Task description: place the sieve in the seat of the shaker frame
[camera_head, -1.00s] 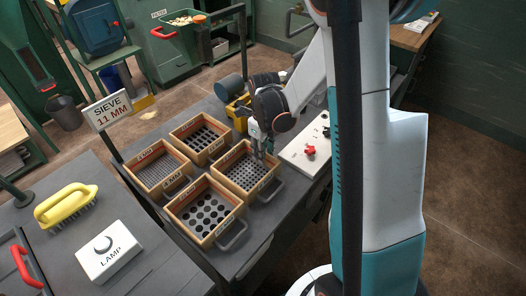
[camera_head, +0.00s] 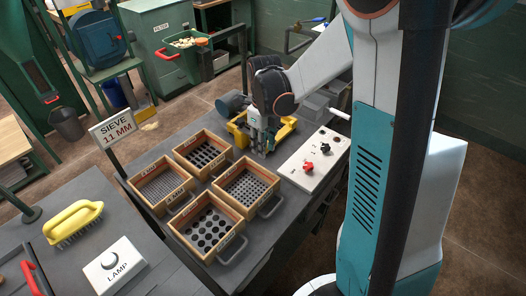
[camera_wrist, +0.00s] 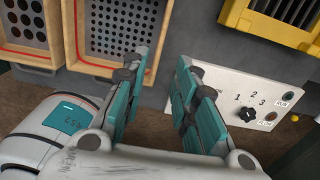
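Several wooden box sieves with perforated metal bottoms sit in a cluster on the grey bench. The front sieve (camera_head: 208,228) has the largest holes; the right sieve (camera_head: 247,187), back sieve (camera_head: 203,153) and left sieve (camera_head: 160,186) have smaller ones. Their labels are too small to read surely. The yellow shaker frame (camera_head: 287,131) stands behind them to the right, partly hidden by my gripper (camera_head: 264,146). My gripper is open and empty, in front of the frame. In the wrist view, its fingers (camera_wrist: 160,82) are apart, with the right sieve (camera_wrist: 100,27) and yellow frame (camera_wrist: 268,29) beyond.
A sign (camera_head: 113,129) reads "SIEVE 11 MM". A white control panel (camera_head: 315,160) with red and black knobs lies right of the sieves. A yellow brush (camera_head: 72,221) and a white lamp switch box (camera_head: 114,265) are on the left table.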

